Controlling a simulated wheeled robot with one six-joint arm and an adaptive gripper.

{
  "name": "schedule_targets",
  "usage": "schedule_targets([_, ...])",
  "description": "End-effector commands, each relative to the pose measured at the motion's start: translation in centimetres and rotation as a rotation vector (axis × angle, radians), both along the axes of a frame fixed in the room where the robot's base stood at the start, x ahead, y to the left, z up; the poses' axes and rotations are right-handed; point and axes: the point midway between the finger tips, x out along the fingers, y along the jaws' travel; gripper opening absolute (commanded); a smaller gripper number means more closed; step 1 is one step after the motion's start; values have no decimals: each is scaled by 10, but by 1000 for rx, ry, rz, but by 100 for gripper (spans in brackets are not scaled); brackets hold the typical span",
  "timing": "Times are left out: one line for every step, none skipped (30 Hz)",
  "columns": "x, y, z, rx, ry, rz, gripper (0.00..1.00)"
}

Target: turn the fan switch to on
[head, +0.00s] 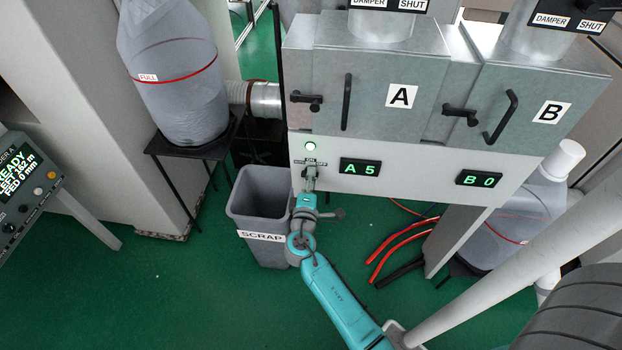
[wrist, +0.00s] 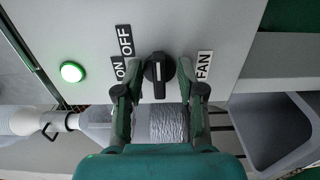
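The fan switch (wrist: 158,72) is a black knob with a white pointer line on the pale panel, in the middle of the wrist view. The pointer line runs up and down in that view; I cannot tell which label it marks. The ON label (wrist: 118,70) and OFF label (wrist: 125,40) are left of the knob, the FAN label (wrist: 204,66) right. My gripper (wrist: 160,92) is open, its two fingers on either side of the knob with a gap to each. In the head view my gripper (head: 310,180) is at the panel and hides the knob.
A round lamp (head: 311,146) glows green above the switch; it also shows in the wrist view (wrist: 72,72). A grey scrap bin (head: 262,190) stands close below my gripper. Displays A 5 (head: 360,167) and B 0 (head: 479,179) are to the right.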

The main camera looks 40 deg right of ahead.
Motion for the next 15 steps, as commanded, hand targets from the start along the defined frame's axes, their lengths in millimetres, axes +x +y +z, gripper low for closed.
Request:
schedule_targets([0,0,0,0,0,0,39])
schedule_targets([0,0,0,-1,-1,0,39])
schedule_targets([0,0,0,-1,-1,0,39])
schedule_targets([0,0,0,-1,-1,0,39])
schedule_targets([0,0,0,-1,-1,0,39])
schedule_targets([0,1,0,-1,-1,1,39])
schedule_targets([-1,2,0,-1,-1,1,39])
schedule_targets([-2,3,0,0,0,1,39])
schedule_targets([-3,5,0,0,0,1,39])
schedule_targets([-5,8,0,0,0,1,39])
schedule_targets([-7,11,0,0,0,2,39])
schedule_targets([-11,16,0,-1,1,3,39])
schedule_targets([-14,20,0,-1,1,4,39])
schedule_targets([-17,24,0,-1,1,4,39])
schedule_targets([-22,31,0,-1,1,5,39])
